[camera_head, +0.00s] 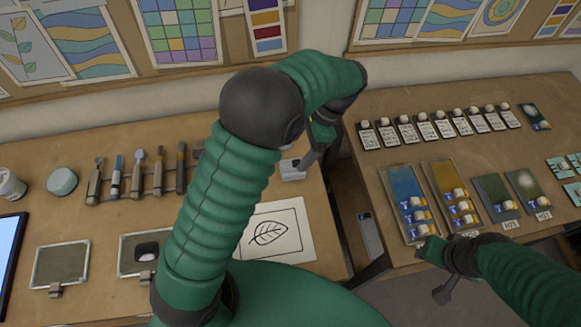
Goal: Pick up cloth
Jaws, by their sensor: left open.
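I cannot pick out a cloth for certain. A small pale grey-white item (292,172) lies on the left table (105,222), near its right edge, and may be a folded cloth. My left gripper (311,150) is open, pointing down just above and beside this item. My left arm crosses the middle of the view and hides part of the table. My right gripper (441,278) hangs low at the front of the right table (350,105); its jaw state is unclear.
A leaf drawing (268,232) lies below the pale item. Several tools (138,175) stand in a rack, with a teal round item (62,181) to the left. Framed trays (62,265) lie in front. Coloured panels (408,200) cover the right table. A gap separates the tables.

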